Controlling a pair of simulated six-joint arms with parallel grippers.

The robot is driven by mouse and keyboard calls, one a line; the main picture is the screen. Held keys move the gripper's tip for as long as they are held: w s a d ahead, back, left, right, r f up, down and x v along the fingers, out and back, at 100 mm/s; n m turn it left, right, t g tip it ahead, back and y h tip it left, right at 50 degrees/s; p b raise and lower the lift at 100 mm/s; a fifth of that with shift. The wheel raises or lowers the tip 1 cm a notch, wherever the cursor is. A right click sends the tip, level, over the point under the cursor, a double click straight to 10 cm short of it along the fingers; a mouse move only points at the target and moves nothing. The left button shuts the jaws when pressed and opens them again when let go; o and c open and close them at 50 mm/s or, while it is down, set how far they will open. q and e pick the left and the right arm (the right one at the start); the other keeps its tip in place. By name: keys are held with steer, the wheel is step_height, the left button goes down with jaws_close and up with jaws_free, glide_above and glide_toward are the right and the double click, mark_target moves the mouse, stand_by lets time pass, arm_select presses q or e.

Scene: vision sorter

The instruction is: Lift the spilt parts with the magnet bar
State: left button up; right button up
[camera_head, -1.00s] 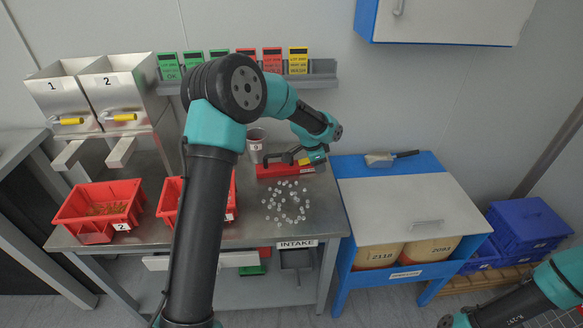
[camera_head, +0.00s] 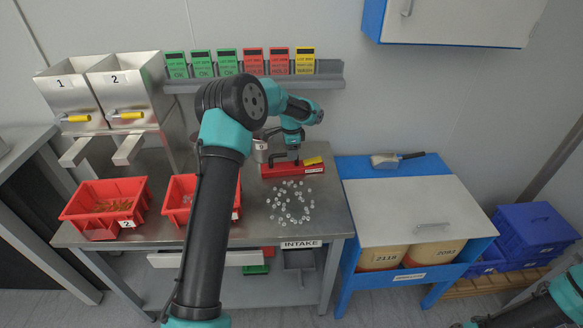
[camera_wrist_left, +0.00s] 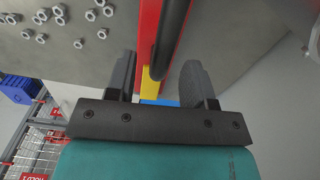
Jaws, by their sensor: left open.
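The magnet bar (camera_head: 280,173) is a red block with a black handle and a yellow part at its right end. It lies on the steel bench behind the spilt parts (camera_head: 290,206), small grey nut-like pieces scattered loosely. My left gripper (camera_head: 291,157) is just above the bar at its handle. In the left wrist view the gripper (camera_wrist_left: 157,78) is open, and the black handle (camera_wrist_left: 172,38) runs between its fingers without clear contact on both sides. Some spilt parts (camera_wrist_left: 60,15) show at upper left there. My right gripper is outside the frames.
Red bins (camera_head: 80,215) and (camera_head: 178,208) stand left of the parts, the second partly hidden by my left arm. A grey cup (camera_head: 260,150) stands behind the bar. A scoop (camera_head: 385,161) lies on the blue-framed cabinet (camera_head: 415,205) at right.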

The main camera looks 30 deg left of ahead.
mark_target(291, 165)
arm_select(q)
steer(key=shift+f, duration=2)
steer(key=shift+c, duration=0.3)
jaws_close()
steer(key=shift+r, duration=0.1)
